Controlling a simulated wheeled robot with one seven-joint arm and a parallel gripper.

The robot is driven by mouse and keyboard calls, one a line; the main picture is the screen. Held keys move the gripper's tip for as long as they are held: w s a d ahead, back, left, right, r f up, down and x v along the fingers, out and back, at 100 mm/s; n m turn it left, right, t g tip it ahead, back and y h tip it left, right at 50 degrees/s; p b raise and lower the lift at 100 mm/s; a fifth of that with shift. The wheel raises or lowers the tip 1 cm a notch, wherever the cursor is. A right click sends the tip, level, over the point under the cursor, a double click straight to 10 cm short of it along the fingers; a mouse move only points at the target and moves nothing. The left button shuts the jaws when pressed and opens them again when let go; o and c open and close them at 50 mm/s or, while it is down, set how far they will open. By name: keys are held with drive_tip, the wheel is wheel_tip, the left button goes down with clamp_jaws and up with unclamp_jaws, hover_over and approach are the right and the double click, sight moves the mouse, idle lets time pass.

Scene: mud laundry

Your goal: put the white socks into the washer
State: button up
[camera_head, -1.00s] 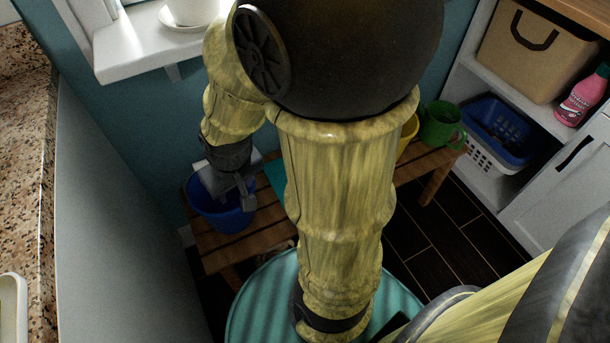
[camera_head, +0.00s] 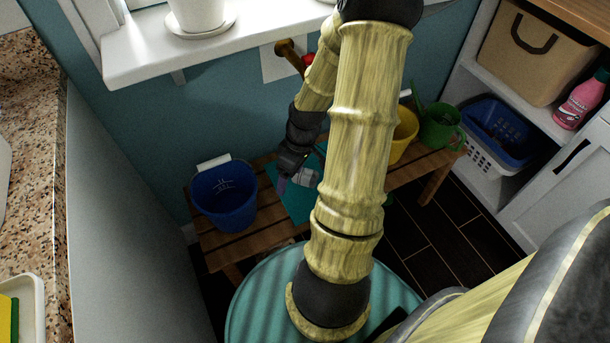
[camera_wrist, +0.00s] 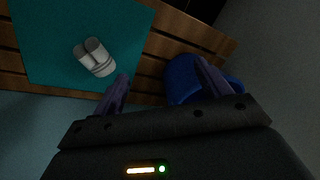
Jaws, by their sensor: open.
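The white socks (camera_wrist: 95,57) lie paired on a teal mat (camera_wrist: 45,60) on a wooden bench, seen in the wrist view. In the head view a pale shape, likely the socks (camera_head: 306,177), shows on the mat beside my gripper (camera_head: 287,176). My gripper is above the bench. In the wrist view its two fingers (camera_wrist: 162,85) are spread apart with nothing held between them, and the socks lie beyond the left finger. I cannot make out a washer opening in either view.
A blue bucket (camera_head: 224,196) stands on the bench left of the mat. A yellow pot (camera_head: 404,134) and a green can (camera_head: 440,126) stand on its right part. A windowsill (camera_head: 160,50) with a potted plant juts out above. A grey panel (camera_head: 120,230) borders the left.

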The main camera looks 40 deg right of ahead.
drive_tip(key=s+d+f+n+t+y+p, duration=0.1)
drive_tip(key=s+d+f+t+y, duration=0.2)
drive_tip(key=d, duration=0.5)
drive_tip(key=n+t+h+p, duration=0.1)
drive_tip(key=t, duration=0.3)
approach(305, 176)
drive_tip(key=s+d+r, duration=0.3)
drive_tip(key=s+d, duration=0.1)
drive_tip(key=shift+w+a, duration=0.15)
drive_tip(key=shift+a, duration=0.1)
drive_tip(key=shift+f, duration=0.1)
drive_tip(key=b+x, duration=0.3)
drive_tip(key=x, duration=0.8)
drive_tip(key=shift+w+a+f+b, duration=0.1)
drive_tip(key=shift+w+f+b, duration=0.05)
drive_tip(key=shift+w+b, duration=0.15)
drive_tip(key=shift+w+a+f, duration=0.1)
drive_tip(key=shift+w+f, duration=0.05)
drive_tip(key=b+x, duration=0.2)
drive_tip(key=x, duration=0.3)
drive_tip(key=shift+w+f, duration=0.1)
drive_tip(key=shift+w, duration=0.1)
